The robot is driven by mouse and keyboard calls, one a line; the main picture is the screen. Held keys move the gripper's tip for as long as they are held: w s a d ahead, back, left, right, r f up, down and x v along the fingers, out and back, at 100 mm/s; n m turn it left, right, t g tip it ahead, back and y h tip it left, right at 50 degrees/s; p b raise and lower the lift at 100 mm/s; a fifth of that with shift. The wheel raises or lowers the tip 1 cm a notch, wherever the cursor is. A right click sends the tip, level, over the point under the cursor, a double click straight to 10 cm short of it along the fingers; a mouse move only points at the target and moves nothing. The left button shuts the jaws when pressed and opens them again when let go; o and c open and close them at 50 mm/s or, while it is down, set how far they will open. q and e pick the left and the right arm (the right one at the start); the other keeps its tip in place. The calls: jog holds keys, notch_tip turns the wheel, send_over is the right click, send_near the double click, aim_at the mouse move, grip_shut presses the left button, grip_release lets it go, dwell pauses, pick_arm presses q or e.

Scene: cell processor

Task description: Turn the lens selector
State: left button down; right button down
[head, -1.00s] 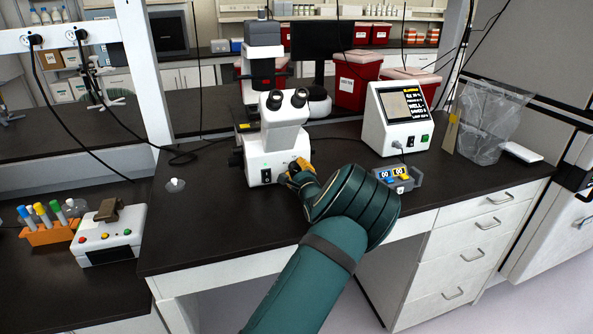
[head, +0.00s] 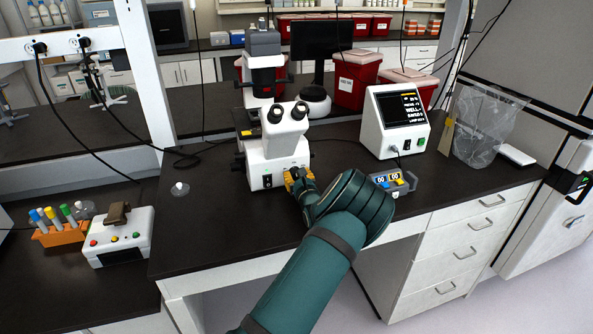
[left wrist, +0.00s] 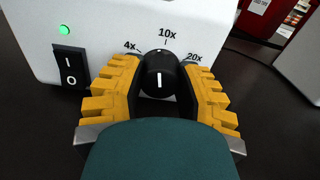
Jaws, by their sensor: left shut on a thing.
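The lens selector is a round black knob (left wrist: 159,75) on the white microscope base, with 4x, 10x and 20x printed around it. Its white line stands about upright, towards the 10x mark. My left gripper (left wrist: 158,68) has its yellow fingers on either side of the knob and is shut on it. In the head view, my left gripper (head: 296,179) is at the front of the microscope (head: 275,150), and the knob is hidden behind the fingers there. My right gripper is not in view.
A black power switch (left wrist: 70,66) with a lit green lamp is left of the knob. A white device with a screen (head: 396,120) and a small grey box with two displays (head: 390,182) stand to the right. The bench front left of my arm is mostly clear.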

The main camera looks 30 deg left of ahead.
pick_arm(q)
jog(key=shift+r+m+p, duration=0.15)
jog(key=shift+m+p, duration=0.55)
jog(key=shift+m, duration=0.5)
jog(key=c, duration=0.6)
grip_release()
jog(key=shift+o, duration=0.2)
jog(key=v, duration=1.2)
